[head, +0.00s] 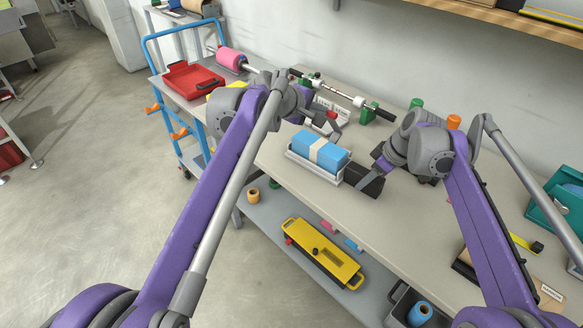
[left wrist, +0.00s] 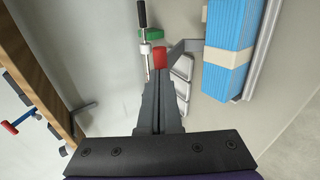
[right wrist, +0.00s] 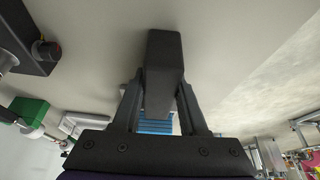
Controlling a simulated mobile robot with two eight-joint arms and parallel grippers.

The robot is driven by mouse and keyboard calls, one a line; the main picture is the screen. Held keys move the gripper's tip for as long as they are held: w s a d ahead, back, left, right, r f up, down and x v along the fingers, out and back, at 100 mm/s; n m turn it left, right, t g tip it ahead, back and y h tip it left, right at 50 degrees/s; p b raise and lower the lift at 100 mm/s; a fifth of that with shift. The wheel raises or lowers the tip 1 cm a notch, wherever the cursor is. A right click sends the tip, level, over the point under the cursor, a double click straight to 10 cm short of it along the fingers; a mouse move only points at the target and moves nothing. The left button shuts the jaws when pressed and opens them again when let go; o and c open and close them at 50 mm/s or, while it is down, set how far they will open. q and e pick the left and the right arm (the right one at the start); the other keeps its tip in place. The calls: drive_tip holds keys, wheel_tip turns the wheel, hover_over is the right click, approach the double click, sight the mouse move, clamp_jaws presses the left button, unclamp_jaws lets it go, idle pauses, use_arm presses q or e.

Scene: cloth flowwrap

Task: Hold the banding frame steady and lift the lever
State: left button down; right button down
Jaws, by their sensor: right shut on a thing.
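The banding frame (head: 333,181) is a light grey tray on the bench, holding a blue folded bundle (head: 308,147) with a pale band around it. The bundle also shows in the left wrist view (left wrist: 226,40). A lever with a red knob (left wrist: 160,57) stands beside the frame. My left gripper (left wrist: 160,75) has its fingers together, tips right at the knob; whether they touch it is unclear. My right gripper (right wrist: 163,85) is shut on a black block (right wrist: 165,50) at the frame's right end, also seen in the head view (head: 368,183).
A rod with a black handle (head: 338,92) and green supports lies behind the frame. A red tray (head: 193,80) and a pink roll (head: 231,58) sit on the blue-railed cart at left. A yellow case (head: 322,252) lies on the lower shelf. A teal bin (head: 555,205) stands at right.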

use_arm(q)
drive_tip(key=shift+w+d+r, duration=0.1)
drive_tip(key=shift+w+d, duration=0.1)
drive_tip(key=shift+w, duration=0.05)
drive_tip(key=shift+r, duration=0.1)
drive_tip(key=shift+r, duration=0.7)
drive_tip(key=v, duration=1.4)
drive_tip(key=shift+d+r, duration=0.15)
drive_tip(key=shift+r, duration=0.15)
drive_tip(key=shift+w+f, duration=0.1)
drive_tip(key=shift+w, duration=0.05)
